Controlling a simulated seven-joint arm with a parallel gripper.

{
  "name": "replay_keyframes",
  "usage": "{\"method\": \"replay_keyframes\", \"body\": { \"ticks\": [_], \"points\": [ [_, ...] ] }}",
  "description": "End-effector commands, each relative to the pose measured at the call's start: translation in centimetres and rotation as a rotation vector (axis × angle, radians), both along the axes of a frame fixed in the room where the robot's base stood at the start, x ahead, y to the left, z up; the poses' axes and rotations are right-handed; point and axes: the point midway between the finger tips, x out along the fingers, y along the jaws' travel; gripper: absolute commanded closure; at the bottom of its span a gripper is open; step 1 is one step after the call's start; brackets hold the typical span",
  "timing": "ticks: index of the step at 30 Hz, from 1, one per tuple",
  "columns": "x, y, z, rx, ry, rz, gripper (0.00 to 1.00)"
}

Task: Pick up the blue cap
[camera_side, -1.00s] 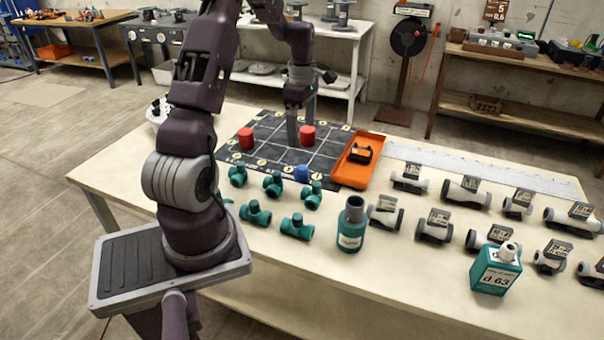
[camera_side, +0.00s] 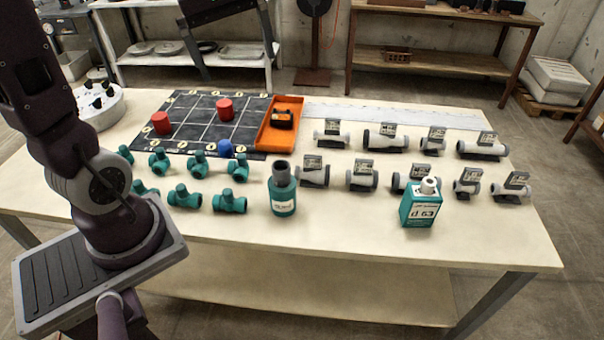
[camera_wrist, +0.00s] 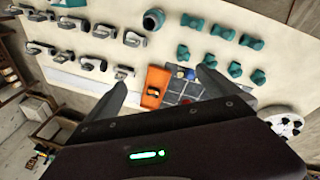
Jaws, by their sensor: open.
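The blue cap (camera_side: 226,149) sits at the front edge of the dark gridded mat (camera_side: 190,135), left of the orange tray, in the side view. It looks small and partly unclear in the wrist view (camera_wrist: 190,74). My gripper (camera_side: 240,73) is at the top of the side view, high above the back of the mat, with its fingers apart and nothing between them. In the wrist view my gripper (camera_wrist: 161,75) also shows spread fingers, with the tray and mat far off between them.
Two red caps (camera_side: 161,123) (camera_side: 225,109) stand on the mat. The orange tray (camera_side: 263,136) holds a black and orange item (camera_side: 283,119). Green fittings (camera_side: 182,196), a teal bottle (camera_side: 283,195), a teal can (camera_side: 408,210) and several grey-white valves (camera_side: 386,139) crowd nearby. The table's front strip is clear.

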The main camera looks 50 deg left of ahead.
Motion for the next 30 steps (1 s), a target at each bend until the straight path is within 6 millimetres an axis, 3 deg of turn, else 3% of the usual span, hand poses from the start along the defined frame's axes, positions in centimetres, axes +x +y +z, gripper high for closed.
{"method": "replay_keyframes", "body": {
  "ticks": [1, 3, 7, 10, 16, 26, 30],
  "points": [
    [-2.5, -4.0, 0.8, 0.059, -0.044, -0.238, 0.00],
    [-6.0, -8.1, 0.8, 0.149, -0.090, -0.558, 0.00],
    [-11.2, -12.1, -0.6, 0.292, -0.158, -0.987, 0.00],
    [-13.1, -13.2, -1.6, 0.356, -0.185, -1.153, 0.04],
    [-13.7, -13.4, -2.0, 0.378, -0.190, -1.208, 0.43],
    [-13.6, -13.4, -1.5, 0.378, -0.192, -1.203, 0.43],
    [-13.5, -13.4, 2.6, 0.381, -0.196, -1.201, 0.43]
  ]
}}
